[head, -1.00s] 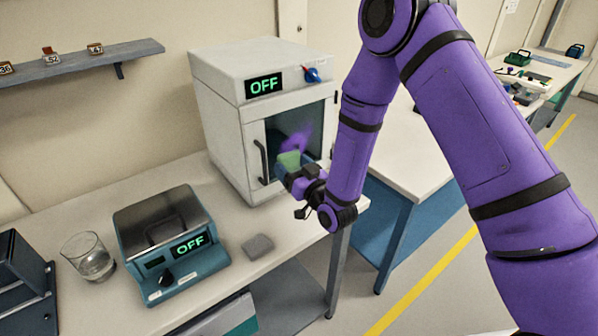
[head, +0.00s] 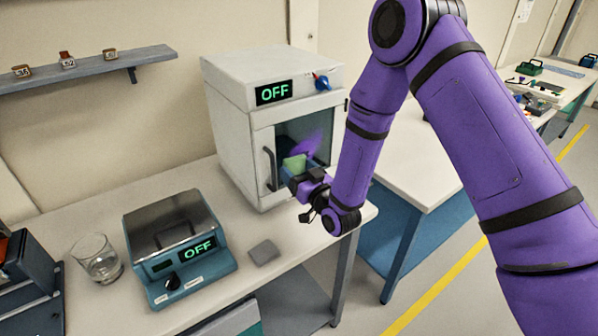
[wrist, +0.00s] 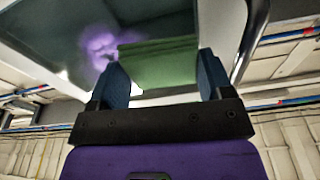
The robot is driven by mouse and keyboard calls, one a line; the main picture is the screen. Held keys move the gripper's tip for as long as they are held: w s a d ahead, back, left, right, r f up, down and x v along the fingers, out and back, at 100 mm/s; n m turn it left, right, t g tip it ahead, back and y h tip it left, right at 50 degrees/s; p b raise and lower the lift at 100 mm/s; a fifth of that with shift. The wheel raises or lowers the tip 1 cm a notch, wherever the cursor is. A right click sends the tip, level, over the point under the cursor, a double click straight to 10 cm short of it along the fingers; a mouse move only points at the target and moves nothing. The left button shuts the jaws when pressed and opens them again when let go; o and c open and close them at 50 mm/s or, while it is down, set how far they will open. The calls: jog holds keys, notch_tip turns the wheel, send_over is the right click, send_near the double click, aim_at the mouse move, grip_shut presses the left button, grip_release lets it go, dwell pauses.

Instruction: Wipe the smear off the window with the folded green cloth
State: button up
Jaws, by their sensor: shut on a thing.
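My gripper (head: 297,174) is shut on the folded green cloth (head: 293,163) and holds it up at the dark window (head: 318,130) of the white cabinet. In the wrist view the green cloth (wrist: 158,64) sits between the two blue fingers, its far edge at the window pane (wrist: 60,40). I cannot tell whether the cloth touches the glass. A hazy purple patch, smear or reflection (wrist: 100,45), shows on the pane left of the cloth. In the head view a purple patch (head: 306,146) shows just above the cloth.
The cabinet has a door handle (head: 269,167), an OFF display (head: 274,92) and a blue knob (head: 322,83). On the bench are a teal device (head: 178,250) reading OFF, a glass beaker (head: 97,259) and a grey pad (head: 264,252). A second table (head: 425,170) stands to the right.

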aim_at(314, 138)
jog(key=shift+x, duration=0.8)
jog(key=shift+f, duration=0.15)
